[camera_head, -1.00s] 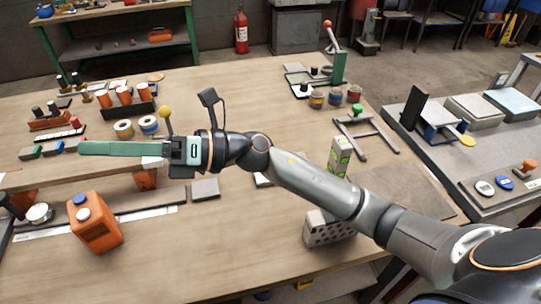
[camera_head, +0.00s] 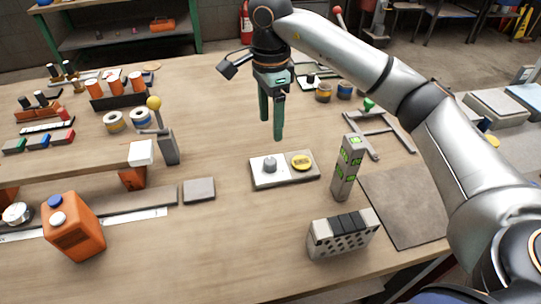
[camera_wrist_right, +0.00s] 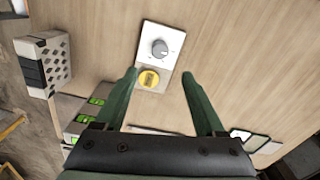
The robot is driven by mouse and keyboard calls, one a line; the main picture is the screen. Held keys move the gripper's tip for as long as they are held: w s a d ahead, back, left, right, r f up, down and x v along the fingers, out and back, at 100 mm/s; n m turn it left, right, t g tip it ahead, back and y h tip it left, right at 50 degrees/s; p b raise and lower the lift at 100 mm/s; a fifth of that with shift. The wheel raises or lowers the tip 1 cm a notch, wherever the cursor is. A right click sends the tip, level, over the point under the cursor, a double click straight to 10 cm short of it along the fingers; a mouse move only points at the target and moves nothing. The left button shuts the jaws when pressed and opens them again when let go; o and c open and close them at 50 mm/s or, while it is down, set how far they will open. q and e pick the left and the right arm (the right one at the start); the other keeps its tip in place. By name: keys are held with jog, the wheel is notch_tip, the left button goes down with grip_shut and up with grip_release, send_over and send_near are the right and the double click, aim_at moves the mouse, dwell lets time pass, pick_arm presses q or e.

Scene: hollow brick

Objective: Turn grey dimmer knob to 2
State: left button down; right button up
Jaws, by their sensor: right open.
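The grey dimmer knob (camera_head: 269,165) sits on a white square plate on a flat panel (camera_head: 289,178) in the middle of the table. A yellow round knob (camera_head: 301,162) sits beside it on the same panel. In the right wrist view the grey knob (camera_wrist_right: 160,48) is beyond the fingertips, with the yellow knob (camera_wrist_right: 149,79) nearer and between the fingers. The dial marks are too small to read. My right gripper (camera_head: 271,130) points down, open and empty, above and behind the panel, touching neither knob. It also shows in the right wrist view (camera_wrist_right: 159,75). My left gripper is out of view.
A grey tower with green switches (camera_head: 347,167) stands right of the panel. A white block with dark rockers (camera_head: 342,234) is in front. A yellow-ball lever (camera_head: 167,138) and orange canister (camera_head: 73,227) are left.

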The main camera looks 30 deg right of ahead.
aim_at(270, 161)
notch_tip(270, 161, down, 11)
jog(key=shift+a+f+b, duration=0.1)
jog(key=shift+f+b, duration=0.1)
jog(key=shift+b, duration=0.1)
grip_shut()
dwell(0.6)
